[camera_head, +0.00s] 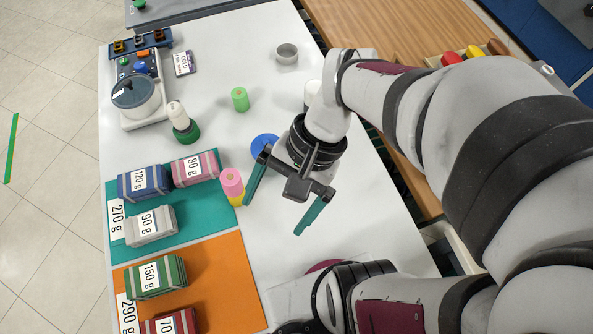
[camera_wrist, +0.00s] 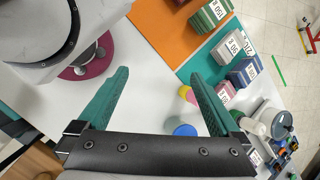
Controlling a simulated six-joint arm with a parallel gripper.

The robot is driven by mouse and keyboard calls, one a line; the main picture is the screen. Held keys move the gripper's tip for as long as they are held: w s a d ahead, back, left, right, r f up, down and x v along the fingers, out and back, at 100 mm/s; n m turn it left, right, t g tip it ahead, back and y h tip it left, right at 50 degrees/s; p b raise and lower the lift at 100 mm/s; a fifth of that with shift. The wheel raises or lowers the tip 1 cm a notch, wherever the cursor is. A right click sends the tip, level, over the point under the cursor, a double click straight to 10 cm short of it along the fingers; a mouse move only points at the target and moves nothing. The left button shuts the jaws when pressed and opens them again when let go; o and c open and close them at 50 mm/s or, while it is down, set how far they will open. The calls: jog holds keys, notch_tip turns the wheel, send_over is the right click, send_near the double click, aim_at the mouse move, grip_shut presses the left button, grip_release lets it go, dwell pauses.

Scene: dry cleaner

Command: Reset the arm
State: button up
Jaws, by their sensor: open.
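My gripper (camera_head: 279,205) hangs over the white table (camera_head: 273,258), its two teal fingers spread wide with nothing between them. It also shows in the wrist view (camera_wrist: 158,98), open and empty. In the head view, a pink and yellow cylinder (camera_head: 232,184) stands just left of the left finger. A blue round thing (camera_head: 264,143) lies behind the gripper, partly hidden by it. The wrist view shows the blue thing (camera_wrist: 185,130) between the fingers' bases, below them in the distance.
Labelled bundles, such as the 90 g one (camera_head: 151,226), lie on a teal mat (camera_head: 190,234) and an orange mat (camera_head: 224,283). A green cylinder (camera_head: 240,99), a green-based bottle (camera_head: 184,124), a metal cup (camera_head: 286,53) and a scale-like device (camera_head: 137,96) stand farther back.

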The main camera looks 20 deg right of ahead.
jog(key=s+n+h, duration=0.1)
jog(key=s+d+r+n+t+h, duration=0.1)
jog(key=s+d+n+h, duration=0.1)
jog(key=shift+s+d+r+t, duration=0.15)
jog(key=shift+d+r+t, duration=0.1)
jog(key=shift+r+t, duration=0.05)
dwell(0.9)
